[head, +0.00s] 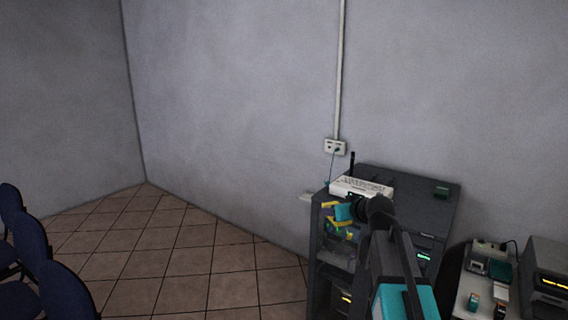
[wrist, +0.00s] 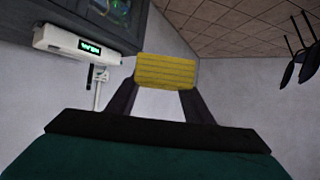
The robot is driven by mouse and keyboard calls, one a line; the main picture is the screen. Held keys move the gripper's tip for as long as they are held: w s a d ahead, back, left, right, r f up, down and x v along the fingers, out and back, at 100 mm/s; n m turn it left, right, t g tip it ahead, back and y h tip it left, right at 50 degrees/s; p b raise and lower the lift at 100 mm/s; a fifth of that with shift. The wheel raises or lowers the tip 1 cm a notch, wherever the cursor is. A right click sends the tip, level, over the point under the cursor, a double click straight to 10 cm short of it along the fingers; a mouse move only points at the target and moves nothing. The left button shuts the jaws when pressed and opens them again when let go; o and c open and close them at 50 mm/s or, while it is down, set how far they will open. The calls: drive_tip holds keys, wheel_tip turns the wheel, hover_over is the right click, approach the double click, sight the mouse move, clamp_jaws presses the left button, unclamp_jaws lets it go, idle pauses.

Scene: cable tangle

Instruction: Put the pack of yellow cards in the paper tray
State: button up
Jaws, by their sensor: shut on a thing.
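The pack of yellow cards (wrist: 166,70) is a yellow block with thin dark lines along it, in the middle of the wrist view. My gripper (wrist: 165,88) is shut on it, with a dark finger at either end. In the head view my gripper (head: 339,222) is in front of the dark rack, with a teal body and small yellow patches around it. I cannot tell there which patch is the pack. I cannot pick out the paper tray in either view.
A dark rack (head: 432,205) stands against the wall, with a white device (head: 362,188) and an antenna on top. A wall socket (head: 335,147) is above it. A cluttered surface (head: 466,291) is at right. Blue chairs (head: 62,290) are at left. The tiled floor (head: 190,255) between is clear.

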drive_tip(key=s, duration=0.1)
drive_tip(key=s+a+m+h, duration=0.1)
drive_tip(key=s, duration=0.1)
drive_tip(key=s+r+m+h, duration=0.1)
drive_tip(key=shift+s+a+t, duration=0.3)
drive_tip(key=shift+s, duration=0.05)
drive_tip(key=shift+s+d+f+m+h, duration=0.1)
drive_tip(key=shift+d+f+m+h, duration=0.3)
drive_tip(key=shift+m+h, duration=0.45)
drive_tip(key=shift+d, duration=0.1)
idle(0.3)
